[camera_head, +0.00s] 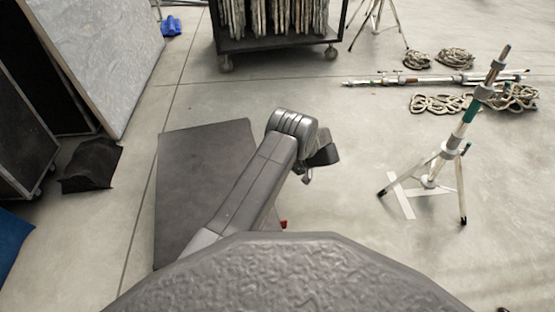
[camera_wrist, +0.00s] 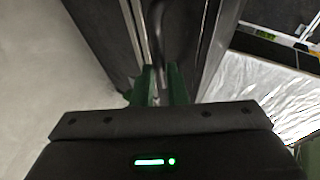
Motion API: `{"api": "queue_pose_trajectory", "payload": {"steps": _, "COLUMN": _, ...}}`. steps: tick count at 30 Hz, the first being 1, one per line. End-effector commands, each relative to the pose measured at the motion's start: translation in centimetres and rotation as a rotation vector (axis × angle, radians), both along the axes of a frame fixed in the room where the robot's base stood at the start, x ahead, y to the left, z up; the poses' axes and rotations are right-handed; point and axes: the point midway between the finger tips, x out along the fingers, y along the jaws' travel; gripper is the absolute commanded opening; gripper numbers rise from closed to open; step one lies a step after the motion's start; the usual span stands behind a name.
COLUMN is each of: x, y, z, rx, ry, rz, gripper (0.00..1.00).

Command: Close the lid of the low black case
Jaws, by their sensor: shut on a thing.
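A flat dark panel (camera_head: 195,180), which looks like part of the low black case, shows left of my arm in the head view. I cannot tell from there whether it is the lid or another face. In the wrist view a dark panel (camera_wrist: 100,40) with a metal edge runs away from me. My gripper (camera_wrist: 157,88) has its green fingers shut on a grey bar-like part (camera_wrist: 160,45) along that edge, perhaps a handle. In the head view my wrist hangs right of the panel, and the fingertips are mostly hidden.
A silvery wrinkled surface (camera_wrist: 265,85) lies right of the edge in the wrist view. A light stand (camera_head: 432,165) stands on the floor to the right, with coiled ropes (camera_head: 437,103) behind. A wheeled cart (camera_head: 275,45) is at the back. Floor between is clear.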

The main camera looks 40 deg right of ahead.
Motion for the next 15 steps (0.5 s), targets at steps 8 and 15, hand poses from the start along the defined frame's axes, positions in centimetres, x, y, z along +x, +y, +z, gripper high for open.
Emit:
{"api": "queue_pose_trajectory", "payload": {"steps": 8, "x": -0.1, "y": -0.2, "z": -2.4, "rx": -0.004, "ry": 0.004, "rz": -0.003, "gripper": 0.0}}
{"api": "queue_pose_trajectory", "payload": {"steps": 15, "x": -0.2, "y": -0.1, "z": -2.9, "rx": -0.002, "ry": 0.008, "rz": -0.002, "gripper": 0.0}}
